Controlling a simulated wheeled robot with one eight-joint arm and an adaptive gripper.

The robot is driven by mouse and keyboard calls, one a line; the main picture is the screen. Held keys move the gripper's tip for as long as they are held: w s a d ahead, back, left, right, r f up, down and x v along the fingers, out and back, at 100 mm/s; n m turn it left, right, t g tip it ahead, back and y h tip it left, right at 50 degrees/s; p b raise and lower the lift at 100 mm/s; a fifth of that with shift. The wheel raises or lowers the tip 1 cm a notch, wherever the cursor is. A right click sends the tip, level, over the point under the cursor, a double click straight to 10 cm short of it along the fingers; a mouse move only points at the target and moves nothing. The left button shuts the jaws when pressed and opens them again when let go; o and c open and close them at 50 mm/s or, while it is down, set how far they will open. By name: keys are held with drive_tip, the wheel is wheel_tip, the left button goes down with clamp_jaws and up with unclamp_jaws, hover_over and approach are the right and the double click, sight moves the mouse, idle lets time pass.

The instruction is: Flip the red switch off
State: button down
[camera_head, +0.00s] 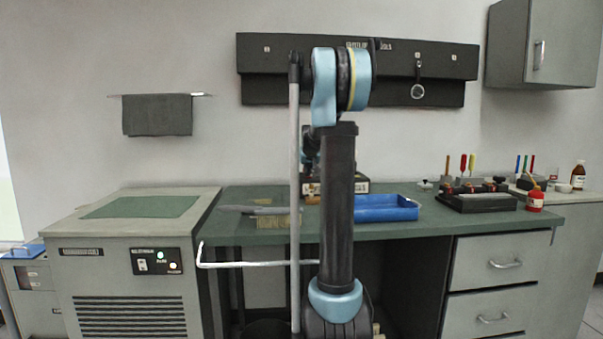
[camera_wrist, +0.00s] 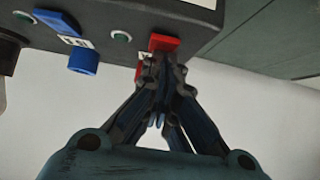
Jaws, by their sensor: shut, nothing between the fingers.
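The red switch (camera_wrist: 163,43) shows in the wrist view on the edge of a dark panel, near the top middle. A lower red part (camera_wrist: 139,72) shows beside my fingers and is partly hidden by them. My gripper (camera_wrist: 161,64) is shut and empty, with its fingertips right at the red switch, overlapping it in the picture. I cannot tell whether they touch it. In the head view my own arm covers the gripper and the switch.
A blue switch (camera_wrist: 82,60) and a small green lamp (camera_wrist: 121,36) sit left of the red switch. In the head view, a blue tray (camera_head: 385,212) lies on the green bench (camera_head: 430,228), right of my arm. A grey cabinet (camera_head: 150,230) stands left.

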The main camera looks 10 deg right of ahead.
drive_tip(key=shift+s+d, duration=0.2)
drive_tip(key=shift+s, duration=0.05)
drive_tip(key=shift+s+a, duration=0.1)
drive_tip(key=shift+s, duration=0.5)
drive_tip(key=shift+r, duration=0.55)
drive_tip(key=r, duration=0.3)
drive_tip(key=shift+s, duration=0.2)
drive_tip(key=d+v, duration=0.1)
drive_tip(key=v, duration=0.8)
drive_tip(key=shift+s+a, duration=0.5)
drive_tip(key=shift+a, duration=0.05)
